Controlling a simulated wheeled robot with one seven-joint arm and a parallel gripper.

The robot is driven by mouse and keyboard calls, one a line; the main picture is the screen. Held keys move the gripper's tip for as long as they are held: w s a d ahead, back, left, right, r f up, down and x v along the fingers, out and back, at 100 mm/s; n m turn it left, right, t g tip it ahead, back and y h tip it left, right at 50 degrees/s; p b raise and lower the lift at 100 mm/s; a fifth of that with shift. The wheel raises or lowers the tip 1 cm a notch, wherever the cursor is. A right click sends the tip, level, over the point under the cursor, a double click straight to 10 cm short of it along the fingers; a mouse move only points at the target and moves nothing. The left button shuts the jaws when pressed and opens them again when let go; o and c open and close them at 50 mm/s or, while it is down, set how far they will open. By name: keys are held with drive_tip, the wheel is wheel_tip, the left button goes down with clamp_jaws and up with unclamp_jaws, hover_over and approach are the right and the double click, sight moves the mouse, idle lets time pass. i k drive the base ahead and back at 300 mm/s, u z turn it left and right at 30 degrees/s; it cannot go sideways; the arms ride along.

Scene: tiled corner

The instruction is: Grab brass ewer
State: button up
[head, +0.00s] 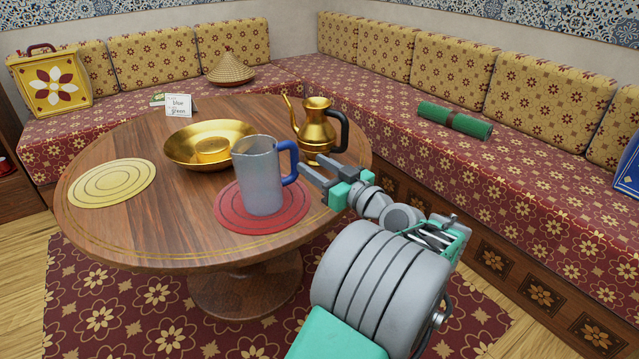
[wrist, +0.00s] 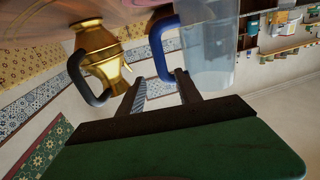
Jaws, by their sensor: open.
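The brass ewer (head: 316,126) stands upright at the right back of the round wooden table, its spout to the left and its black handle to the right. In the wrist view the ewer (wrist: 101,52) is at the upper left, with its black handle towards my gripper. My gripper (head: 314,166) is open and empty, just in front of the ewer and beside the blue handle of a grey pitcher (head: 259,177). In the wrist view my gripper (wrist: 157,82) points between the ewer and the pitcher (wrist: 209,45). I cannot tell whether a finger touches either one.
The pitcher stands on a red round mat (head: 232,215). A brass bowl (head: 182,148), a yellow mat (head: 112,184) and a small sign (head: 179,105) are on the table (head: 130,235). A patterned bench (head: 400,130) with a green roll (head: 455,119) runs behind.

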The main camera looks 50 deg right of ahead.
sight(317, 136)
drive_tip(key=z, duration=1.5)
